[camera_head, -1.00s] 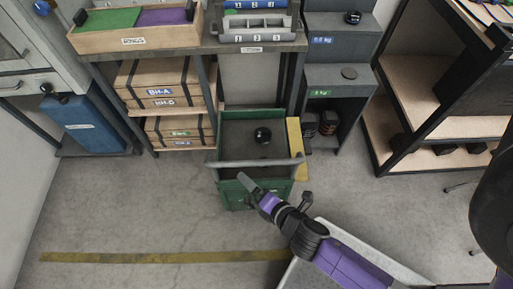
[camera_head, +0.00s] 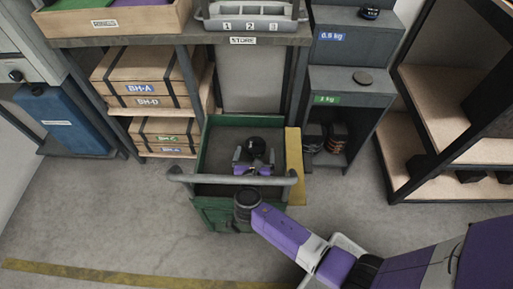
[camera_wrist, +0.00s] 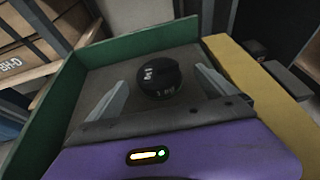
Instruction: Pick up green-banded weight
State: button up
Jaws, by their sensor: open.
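A round black weight (camera_head: 257,145) stands in the green cart (camera_head: 203,206). It also shows in the wrist view (camera_wrist: 158,82), with pale lettering on its top that seems to include "1 kg". No green band can be made out on it. My gripper (camera_head: 254,154) is inside the cart at the weight. In the wrist view my gripper (camera_wrist: 160,78) is open, with one finger on each side of the weight and a visible gap to both. Nothing is held. The weight's lower side is hidden.
The cart's grey handle bar (camera_head: 230,180) crosses under my arm. A yellow board (camera_head: 294,165) stands along the cart's right side. The floor in front is clear.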

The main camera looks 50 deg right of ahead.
aim_at(255, 143)
jog(key=b+x, duration=0.2)
jog(key=x, duration=0.3)
jog(key=shift+w, duration=0.25)
jog(key=c, duration=2.1)
jog(key=shift+w+r, duration=0.1)
jog(key=shift+r, duration=0.1)
grip_shut()
